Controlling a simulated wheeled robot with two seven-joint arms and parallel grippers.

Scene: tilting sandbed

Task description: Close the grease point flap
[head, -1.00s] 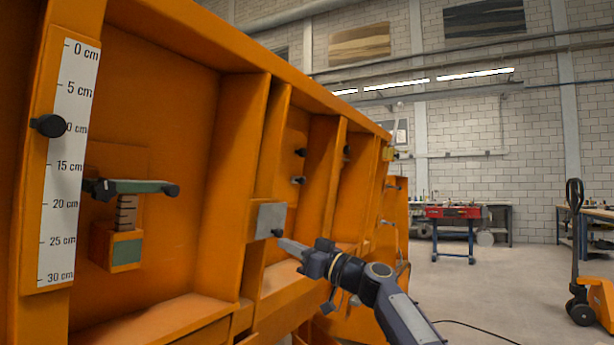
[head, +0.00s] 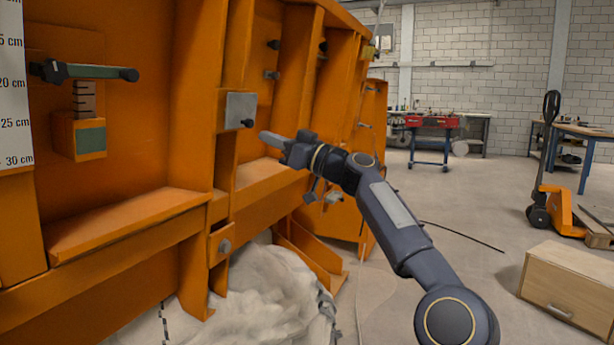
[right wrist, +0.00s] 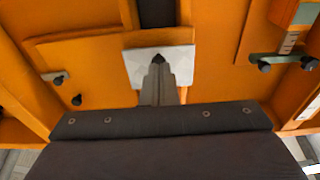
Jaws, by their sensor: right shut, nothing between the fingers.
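A small grey metal plate (head: 239,106) with a black knob (head: 247,123) at its lower right is on an orange upright of the frame; it appears to be the grease point flap. It also shows in the right wrist view (right wrist: 132,66), straight ahead of the fingers. My right gripper (head: 266,137) is shut and empty, its tips just right of and below the knob in the head view. In the right wrist view the gripper (right wrist: 158,68) overlaps the plate and the knob shows at its tip. I cannot tell whether they touch, or the flap's exact angle. My left gripper is not in view.
A green lever (head: 88,72) over an orange block and a centimetre scale (head: 13,100) are at left. Black knobs (head: 272,75) are on the ribs behind the plate. A sand heap (head: 265,295) lies below. A wooden cabinet (head: 570,285) and pallet truck (head: 545,160) stand right on open floor.

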